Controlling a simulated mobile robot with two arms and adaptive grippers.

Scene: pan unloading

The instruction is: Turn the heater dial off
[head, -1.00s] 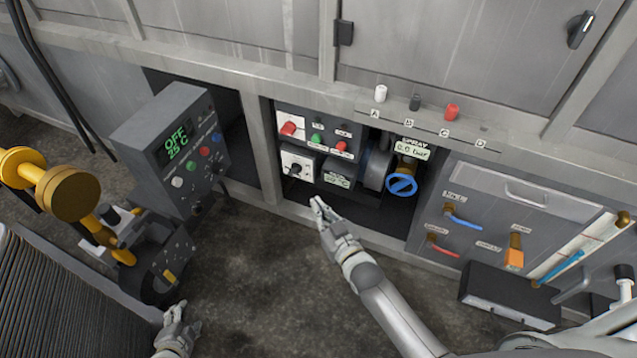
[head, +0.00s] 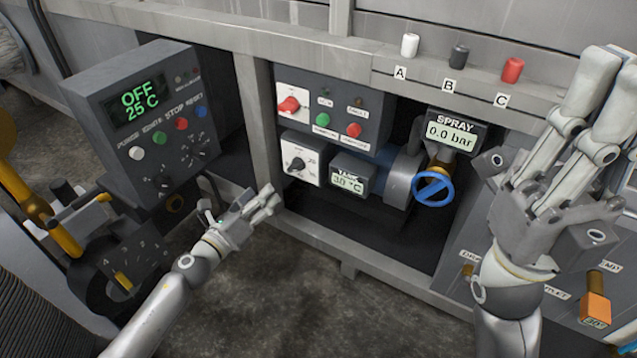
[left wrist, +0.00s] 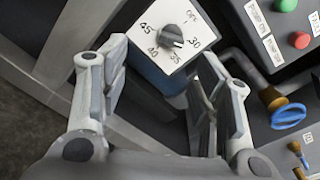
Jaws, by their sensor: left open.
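The heater dial (head: 297,164) is a black knob on a white plate, low in the left of the open bay. My left gripper (head: 268,197) is open, below and left of the dial in the head view. In the left wrist view its fingers (left wrist: 164,62) are spread with the dial beyond the gap, apparently untouched. My right gripper (head: 618,80) is raised at the right edge; its finger gap is unclear.
A tank display (head: 352,175) is right of the dial. A red knob (head: 289,104) and buttons are above it. A blue valve wheel (head: 433,189) is farther right. A frame post (head: 258,120) borders the bay.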

